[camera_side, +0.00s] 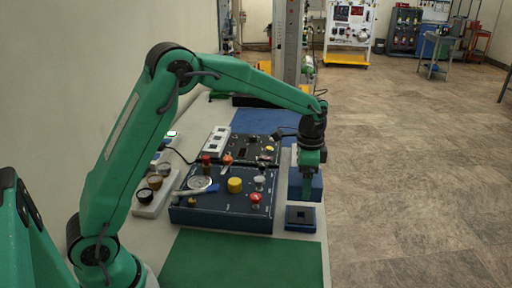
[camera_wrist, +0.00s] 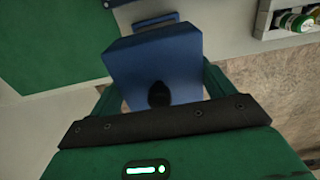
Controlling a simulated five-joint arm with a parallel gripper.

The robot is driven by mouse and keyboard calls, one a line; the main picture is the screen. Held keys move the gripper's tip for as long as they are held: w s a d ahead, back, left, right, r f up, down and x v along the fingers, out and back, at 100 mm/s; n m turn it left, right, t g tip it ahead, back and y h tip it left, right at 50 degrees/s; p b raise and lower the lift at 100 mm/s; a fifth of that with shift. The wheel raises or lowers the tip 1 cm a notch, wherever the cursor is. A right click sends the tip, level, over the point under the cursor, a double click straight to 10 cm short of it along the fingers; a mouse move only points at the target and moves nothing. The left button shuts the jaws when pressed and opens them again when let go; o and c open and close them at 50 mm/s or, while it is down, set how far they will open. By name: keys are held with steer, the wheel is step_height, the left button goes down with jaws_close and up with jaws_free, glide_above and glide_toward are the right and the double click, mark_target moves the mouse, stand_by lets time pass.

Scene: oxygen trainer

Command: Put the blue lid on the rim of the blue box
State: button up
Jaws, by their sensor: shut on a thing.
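My gripper (camera_side: 310,168) points down at the right edge of the bench, over a blue block shape (camera_side: 305,188). A small dark blue square piece with a black middle (camera_side: 300,217) lies on the bench just in front.
A dark blue control panel (camera_side: 222,212) with a gauge and knobs stands left of my gripper, with a black panel (camera_side: 240,149) behind it. A green mat (camera_side: 245,262) lies clear in front. The bench edge and stone floor (camera_side: 410,190) are close on the right.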

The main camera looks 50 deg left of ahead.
steer(key=shift+f, duration=2.4)
steer(key=shift+f, duration=2.2)
steer(key=o, duration=0.9)
steer(key=shift+r, duration=0.1)
